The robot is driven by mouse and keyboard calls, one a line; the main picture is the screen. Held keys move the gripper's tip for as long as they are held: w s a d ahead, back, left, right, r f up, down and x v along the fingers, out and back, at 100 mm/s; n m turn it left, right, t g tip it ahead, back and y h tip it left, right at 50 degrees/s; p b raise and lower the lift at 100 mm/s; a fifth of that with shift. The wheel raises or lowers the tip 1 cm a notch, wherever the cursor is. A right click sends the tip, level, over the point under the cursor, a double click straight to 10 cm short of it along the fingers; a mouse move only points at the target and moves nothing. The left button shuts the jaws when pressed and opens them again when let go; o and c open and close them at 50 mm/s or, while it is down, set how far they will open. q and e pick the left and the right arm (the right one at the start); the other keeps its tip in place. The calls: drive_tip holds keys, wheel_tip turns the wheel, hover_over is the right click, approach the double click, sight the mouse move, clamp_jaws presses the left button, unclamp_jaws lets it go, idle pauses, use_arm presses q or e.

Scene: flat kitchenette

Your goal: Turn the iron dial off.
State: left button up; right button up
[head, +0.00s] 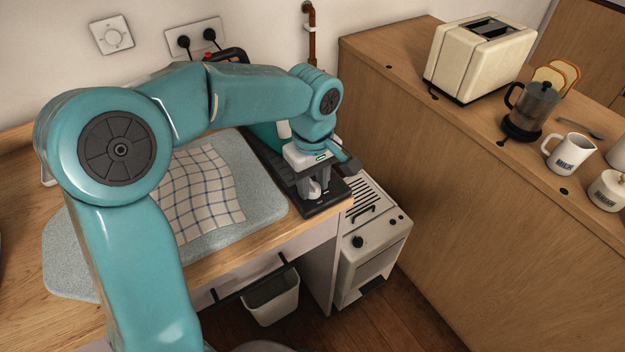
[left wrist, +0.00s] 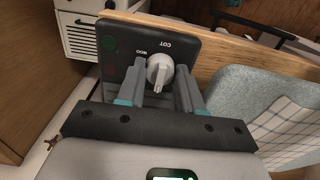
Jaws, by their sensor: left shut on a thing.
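The iron dial (left wrist: 160,70) is a light grey round knob with a raised grip, on a black panel (left wrist: 190,48). Lettering that looks like "COT" and "WOO" is printed near it. My left gripper (head: 312,190) is over the front of the black base (head: 338,195) in the head view. In the left wrist view its two fingers (left wrist: 162,76) are shut on the dial, one on each side. A faint green mark and a dark reddish mark show left of the dial. The dial's exact setting is hard to read. My right gripper is not in view.
A grey-blue ironing pad (head: 265,205) with a checked cloth (head: 205,190) lies left of the base. A small white oven (head: 370,250) stands below right. A wooden counter (head: 440,180) with toaster (head: 480,60), coffee press (head: 530,110) and mug (head: 570,153) is at right.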

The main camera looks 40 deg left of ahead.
sight(313, 183)
use_arm(q)
drive_tip(key=o, duration=1)
drive_tip(key=shift+o, duration=0.2)
wheel_tip(313, 183, up, 16)
drive_tip(key=p, duration=0.2)
drive_tip(key=shift+r, duration=0.15)
